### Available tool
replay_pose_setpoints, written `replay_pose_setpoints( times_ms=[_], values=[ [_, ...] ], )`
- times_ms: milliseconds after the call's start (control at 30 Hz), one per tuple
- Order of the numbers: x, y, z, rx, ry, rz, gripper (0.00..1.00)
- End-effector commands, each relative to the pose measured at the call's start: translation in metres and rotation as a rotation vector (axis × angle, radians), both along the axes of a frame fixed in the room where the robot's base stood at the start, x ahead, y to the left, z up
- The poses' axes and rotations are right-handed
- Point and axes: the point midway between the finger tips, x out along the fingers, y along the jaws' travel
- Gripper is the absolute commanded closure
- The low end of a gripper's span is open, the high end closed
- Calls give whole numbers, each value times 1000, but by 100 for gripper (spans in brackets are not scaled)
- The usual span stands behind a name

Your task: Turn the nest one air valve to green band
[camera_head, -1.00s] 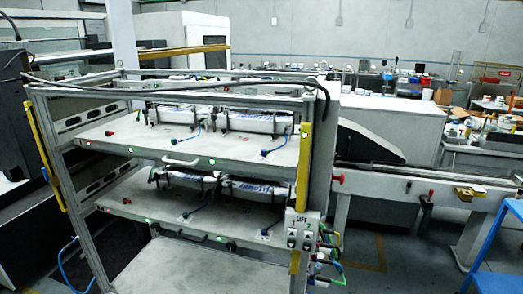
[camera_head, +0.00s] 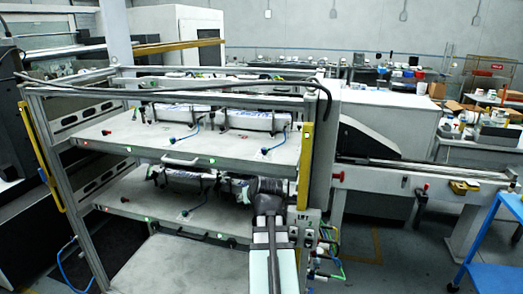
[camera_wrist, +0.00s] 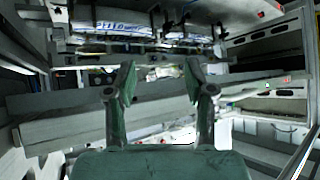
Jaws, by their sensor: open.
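The magazine rack has an upper shelf (camera_head: 200,148) and a lower shelf (camera_head: 150,203), each holding white label packs in dark nests. Blue fittings with hoses stand on the shelves, one at the upper right (camera_head: 264,151), another at the lower left (camera_head: 185,212). Red knobs show at the upper left (camera_head: 105,132) and lower left (camera_head: 125,200). I cannot tell which is the nest one air valve, and no green band is readable. My gripper (camera_wrist: 160,78) is open and empty in the wrist view. In the head view my arm covers the lower shelf's right part.
The LIFT switch box (camera_head: 308,228) is beside my arm on the right post, with coloured hoses below it. Yellow strips (camera_head: 304,150) line the posts. A blue cart (camera_head: 495,240) stands at far right.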

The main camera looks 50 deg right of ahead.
Motion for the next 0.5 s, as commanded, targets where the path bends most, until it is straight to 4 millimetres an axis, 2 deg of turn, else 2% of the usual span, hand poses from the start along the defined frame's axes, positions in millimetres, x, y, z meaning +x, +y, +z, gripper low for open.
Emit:
replay_pose_setpoints(
  times_ms=[33, 200, 333, 500],
  values=[
    [-12, -14, 30, -36, -33, -25, 46],
    [-48, -45, 110, -143, -121, -86, 46],
    [-70, -56, 152, -202, -164, -118, 46],
    [-84, -62, 177, -239, -188, -137, 46]
  ],
)
